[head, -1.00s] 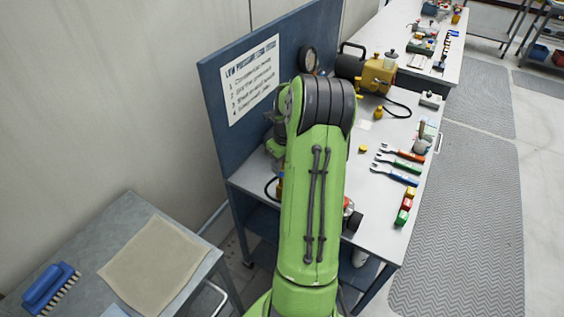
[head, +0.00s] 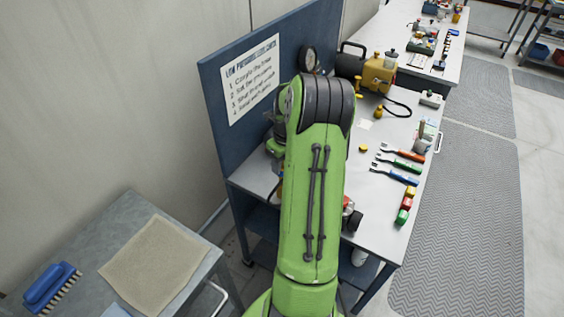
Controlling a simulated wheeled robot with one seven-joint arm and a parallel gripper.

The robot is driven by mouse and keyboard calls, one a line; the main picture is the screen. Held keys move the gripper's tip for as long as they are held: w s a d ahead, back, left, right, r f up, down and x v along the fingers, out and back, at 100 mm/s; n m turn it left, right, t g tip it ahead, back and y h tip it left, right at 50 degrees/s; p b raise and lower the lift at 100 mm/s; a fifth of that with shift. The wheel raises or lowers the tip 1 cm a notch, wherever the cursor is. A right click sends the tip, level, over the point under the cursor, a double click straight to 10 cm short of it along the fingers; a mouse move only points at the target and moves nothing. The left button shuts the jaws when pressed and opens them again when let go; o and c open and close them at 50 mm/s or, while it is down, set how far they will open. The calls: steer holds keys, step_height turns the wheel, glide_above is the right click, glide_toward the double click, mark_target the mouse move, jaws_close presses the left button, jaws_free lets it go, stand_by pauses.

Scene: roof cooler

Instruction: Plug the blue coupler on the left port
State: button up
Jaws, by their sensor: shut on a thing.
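My green arm (head: 318,200) rises in front of the near workbench (head: 395,225) and covers its left-middle part. My gripper does not show; it is hidden behind my own arm. I cannot make out the blue coupler or the left port. A red part with a dark round knob or cap (head: 355,221) shows at the right edge of my arm, partly covered. A dark hose (head: 270,192) shows at the left edge of my arm, on the bench.
A blue back panel (head: 217,110) with a white sign (head: 250,78) stands behind the bench. A yellow machine (head: 380,73), a gauge (head: 309,58), several coloured-handled tools (head: 402,164) and coloured blocks (head: 406,208) are on the bench. A side table (head: 205,262) holds a cloth and blue brush.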

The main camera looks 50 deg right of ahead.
steer(key=shift+f+b, duration=0.65)
steer(key=shift+f, duration=0.25)
stand_by(0.4)
steer(key=o, duration=1.2)
steer(key=shift+r, duration=0.1)
step_height(320, 180, up, 16)
steer(key=s+p, duration=0.1)
steer(key=p, duration=0.1)
steer(key=shift+s+a+f+p, duration=0.2)
steer(key=shift+s+f+p, duration=0.05)
steer(key=shift+s+p, duration=0.15)
